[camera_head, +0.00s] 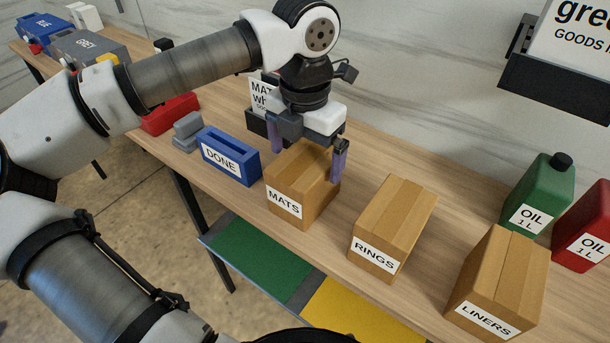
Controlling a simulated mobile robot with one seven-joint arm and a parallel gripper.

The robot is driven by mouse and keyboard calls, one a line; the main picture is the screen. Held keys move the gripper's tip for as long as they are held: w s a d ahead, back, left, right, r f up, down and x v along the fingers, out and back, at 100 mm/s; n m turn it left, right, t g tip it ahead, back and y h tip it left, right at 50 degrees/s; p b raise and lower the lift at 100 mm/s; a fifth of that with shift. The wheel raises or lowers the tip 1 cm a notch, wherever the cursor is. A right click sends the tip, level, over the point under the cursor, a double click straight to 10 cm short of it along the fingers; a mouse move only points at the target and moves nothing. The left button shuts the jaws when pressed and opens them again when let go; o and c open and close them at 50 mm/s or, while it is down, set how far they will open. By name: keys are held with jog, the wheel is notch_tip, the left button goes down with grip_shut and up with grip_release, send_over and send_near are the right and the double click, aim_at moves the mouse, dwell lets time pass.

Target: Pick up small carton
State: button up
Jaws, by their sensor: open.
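Three brown cartons stand in a row on the wooden table. The carton labelled MATS (296,198) is at the left and looks the smallest. The carton labelled RINGS (392,228) is in the middle, and the carton labelled LINERS (499,285) is at the right. My gripper (308,157) points down at the MATS carton. Its jaws are open, with one purple-grey finger at the carton's back left and the other in front of its upper right side. I cannot tell whether the fingers touch the carton.
A blue DONE tray (228,158) stands left of MATS, with grey blocks (187,132) and a red container (171,113) beyond. A green oil can (540,196) and a red oil can (586,228) stand at the right. A sign (263,95) stands behind my gripper.

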jog(key=shift+f, duration=1.2)
jog(key=c, duration=1.4)
